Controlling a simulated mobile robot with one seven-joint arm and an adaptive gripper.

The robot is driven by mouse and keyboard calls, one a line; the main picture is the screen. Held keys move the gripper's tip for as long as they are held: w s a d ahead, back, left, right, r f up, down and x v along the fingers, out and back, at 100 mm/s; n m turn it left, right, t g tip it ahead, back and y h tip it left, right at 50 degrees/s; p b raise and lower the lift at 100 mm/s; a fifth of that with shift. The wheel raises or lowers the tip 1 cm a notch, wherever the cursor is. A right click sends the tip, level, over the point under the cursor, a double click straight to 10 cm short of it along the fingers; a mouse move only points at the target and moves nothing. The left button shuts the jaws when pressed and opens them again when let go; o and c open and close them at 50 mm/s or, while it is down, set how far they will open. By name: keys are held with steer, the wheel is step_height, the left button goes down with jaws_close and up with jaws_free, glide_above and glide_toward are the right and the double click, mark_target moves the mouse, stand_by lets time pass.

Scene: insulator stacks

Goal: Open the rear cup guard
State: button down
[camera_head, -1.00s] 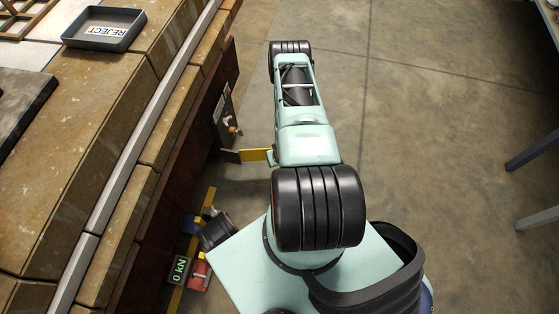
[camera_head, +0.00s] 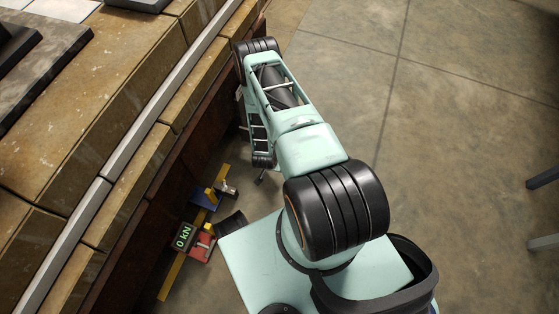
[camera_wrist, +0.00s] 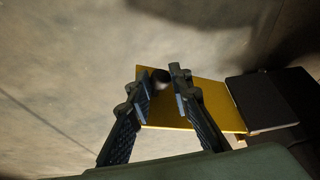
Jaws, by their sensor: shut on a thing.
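A flat yellow plate (camera_wrist: 207,103), which looks like the cup guard, shows in the wrist view with a small dark round knob (camera_wrist: 161,78) on it. I cannot tell whether it is the rear guard. My gripper (camera_wrist: 162,77) has its two fingertips on either side of the knob and is shut on it. A black panel (camera_wrist: 262,100) adjoins the plate's right side. In the head view my arm reaches to the bench side, and the plate, the knob and my fingertips are hidden or too small to make out.
A stone-topped bench (camera_head: 95,120) runs along the left. Low at its side are a yellow rail (camera_head: 170,282), a red block (camera_head: 201,246) and a display (camera_head: 184,237) reading 0 kN.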

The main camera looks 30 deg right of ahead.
steer(key=shift+w+a+r, duration=0.2)
steer(key=shift+w+a, duration=0.6)
steer(key=shift+w, duration=0.05)
steer(key=c, duration=1.8)
jaws_free()
steer(key=shift+d, duration=0.1)
steer(key=shift+s+r, duration=0.1)
steer(key=v, duration=0.7)
steer(key=shift+s, duration=0.45)
